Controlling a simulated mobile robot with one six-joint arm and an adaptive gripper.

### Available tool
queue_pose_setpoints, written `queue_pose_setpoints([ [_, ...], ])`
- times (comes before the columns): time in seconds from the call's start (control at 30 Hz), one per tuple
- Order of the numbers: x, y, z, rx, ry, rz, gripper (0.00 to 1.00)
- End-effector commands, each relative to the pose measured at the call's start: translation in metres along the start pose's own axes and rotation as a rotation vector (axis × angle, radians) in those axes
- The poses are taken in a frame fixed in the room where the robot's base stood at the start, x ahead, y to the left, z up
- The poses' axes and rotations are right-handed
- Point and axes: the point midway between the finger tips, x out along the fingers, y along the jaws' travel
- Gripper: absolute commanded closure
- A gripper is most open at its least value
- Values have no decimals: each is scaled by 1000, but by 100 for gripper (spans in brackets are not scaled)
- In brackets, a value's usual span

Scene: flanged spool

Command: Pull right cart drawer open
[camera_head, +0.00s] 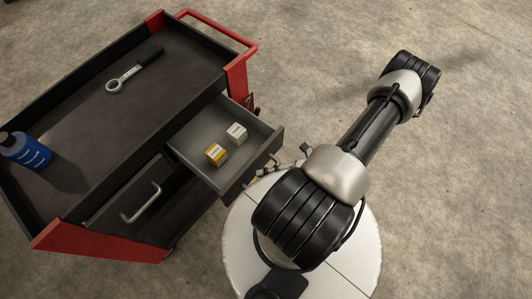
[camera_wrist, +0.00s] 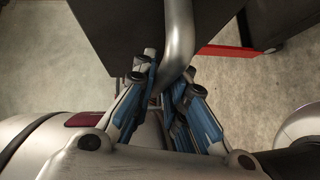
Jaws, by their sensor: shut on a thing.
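The right cart drawer (camera_head: 200,153) is pulled partly out of the tool cart (camera_head: 105,150), and its grey inside shows in the head view. A white box (camera_head: 236,134) and a yellow box (camera_head: 216,154) sit in it. The drawer's metal handle (camera_head: 262,167) is partly hidden by my arm and gripper. In the wrist view the handle (camera_wrist: 180,45) is a grey curved bar passing between the blue fingers of my gripper (camera_wrist: 165,95). My gripper is shut on the handle. In the head view my gripper (camera_head: 270,174) is mostly hidden behind my arm.
The left drawer (camera_head: 135,202) is shut, with its own handle (camera_head: 141,205). The cart top holds a blue bottle (camera_head: 26,150) and a wrench-like tool (camera_head: 134,70). A red push bar (camera_head: 217,27) juts from the cart's far end. Concrete floor (camera_head: 460,180) is clear at the right.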

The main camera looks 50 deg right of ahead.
Motion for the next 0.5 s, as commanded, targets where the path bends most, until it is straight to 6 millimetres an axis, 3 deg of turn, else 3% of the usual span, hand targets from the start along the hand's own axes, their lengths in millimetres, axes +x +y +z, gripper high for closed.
queue_pose_setpoints([
  [0.17,0,0,1,0,-1,0,100],
  [0.2,0,0,1,0,-2,0,85],
  [0.3,0,0,1,0,-1,0,79],
  [0.5,0,0,0,0,-1,0,79],
])
